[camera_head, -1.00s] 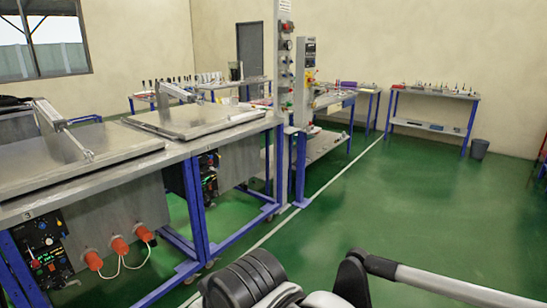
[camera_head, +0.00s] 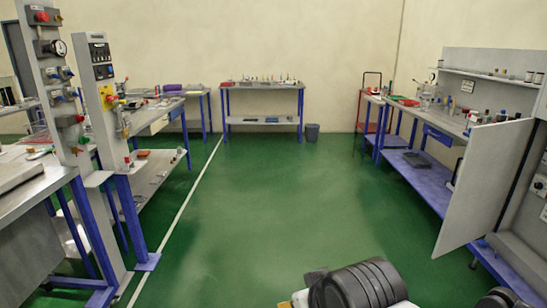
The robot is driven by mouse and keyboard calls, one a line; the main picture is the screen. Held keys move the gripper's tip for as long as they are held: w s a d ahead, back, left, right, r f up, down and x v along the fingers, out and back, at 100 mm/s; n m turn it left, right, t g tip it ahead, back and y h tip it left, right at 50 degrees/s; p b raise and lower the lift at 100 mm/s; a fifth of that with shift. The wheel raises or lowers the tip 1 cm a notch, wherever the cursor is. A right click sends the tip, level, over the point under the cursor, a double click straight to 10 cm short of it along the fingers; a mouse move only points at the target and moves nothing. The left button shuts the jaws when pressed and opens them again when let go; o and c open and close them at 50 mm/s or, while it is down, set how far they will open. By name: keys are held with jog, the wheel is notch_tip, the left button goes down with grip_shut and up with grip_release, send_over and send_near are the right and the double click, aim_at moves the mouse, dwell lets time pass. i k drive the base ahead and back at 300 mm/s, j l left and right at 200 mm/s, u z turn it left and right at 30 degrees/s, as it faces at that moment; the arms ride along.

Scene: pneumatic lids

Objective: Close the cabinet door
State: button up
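A flat grey door (camera_head: 485,182) stands open at the right, swung out from a grey cabinet (camera_head: 516,215) at the right edge. The door sticks out in front of the blue-legged bench behind it. The cabinet is cut off by the frame edge, and dark round fittings show on it. My arm shows only as a black ribbed part at the bottom, left of the door and apart from it in the picture. My gripper is not in view.
Green floor (camera_head: 270,200) is clear down the middle. Workbenches with blue legs (camera_head: 410,172) line the right, and a post with gauges (camera_head: 62,110) and benches stand left.

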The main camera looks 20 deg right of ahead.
aim_at(491, 158)
jog(key=i+z, duration=0.45)
jog(key=i+j+z, duration=0.1)
jog(key=i+z, duration=0.35)
jog(key=i+j+z, duration=1.15)
jog(key=z, duration=0.15)
jog(key=i+j+z, duration=0.15)
jog(key=j+z, duration=0.15)
jog(key=j, duration=0.15)
jog(key=i+j+z, duration=0.1)
jog(key=j+z, duration=0.55)
jog(key=j, duration=0.15)
jog(key=i+j, duration=0.25)
jog(key=i, duration=0.15)
jog(key=i+j, duration=0.45)
jog(key=i, duration=0.3)
